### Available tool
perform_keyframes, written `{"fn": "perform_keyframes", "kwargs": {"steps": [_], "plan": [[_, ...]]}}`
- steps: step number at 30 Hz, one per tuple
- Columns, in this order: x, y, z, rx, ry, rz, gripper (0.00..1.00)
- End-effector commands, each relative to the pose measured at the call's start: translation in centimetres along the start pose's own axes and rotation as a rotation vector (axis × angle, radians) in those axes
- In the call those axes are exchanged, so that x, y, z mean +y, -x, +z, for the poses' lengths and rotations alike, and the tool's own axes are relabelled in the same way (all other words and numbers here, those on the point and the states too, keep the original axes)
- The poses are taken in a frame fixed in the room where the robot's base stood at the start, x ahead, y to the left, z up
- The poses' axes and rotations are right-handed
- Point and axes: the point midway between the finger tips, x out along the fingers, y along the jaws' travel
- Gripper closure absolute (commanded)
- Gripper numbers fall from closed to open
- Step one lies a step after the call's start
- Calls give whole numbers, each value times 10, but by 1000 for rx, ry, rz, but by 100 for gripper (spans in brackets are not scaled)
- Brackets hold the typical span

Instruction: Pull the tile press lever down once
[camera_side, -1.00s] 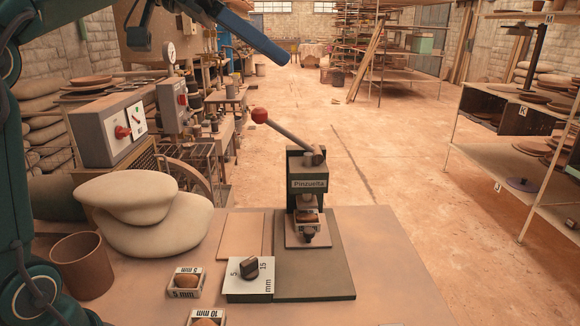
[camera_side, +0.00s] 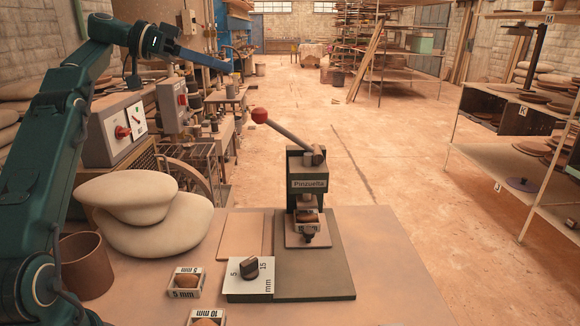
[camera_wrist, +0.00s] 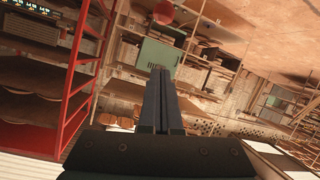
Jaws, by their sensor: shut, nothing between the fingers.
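A white plate with a dark dial (camera_side: 249,268) sits left of the press. Small boxes (camera_side: 185,282), a brown cup (camera_side: 88,265) and stacked pale sacks (camera_side: 145,213) stand on the table's left side. The table (camera_side: 395,270) is clear on the right.

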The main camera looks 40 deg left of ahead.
Motion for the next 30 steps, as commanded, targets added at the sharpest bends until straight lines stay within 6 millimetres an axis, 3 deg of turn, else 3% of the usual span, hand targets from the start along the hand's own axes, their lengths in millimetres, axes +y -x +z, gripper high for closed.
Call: {"fn": "perform_keyframes", "kwargs": {"steps": [8, 14, 17, 27, 30], "plan": [[1, -3, 0, -1, 1, 3, 100], [1, -17, -2, -1, 2, 5, 100], [1, -28, -1, -4, 2, 5, 100], [2, -102, 0, -4, -1, 7, 100], [0, -99, 4, -3, 3, 1, 100]]}}
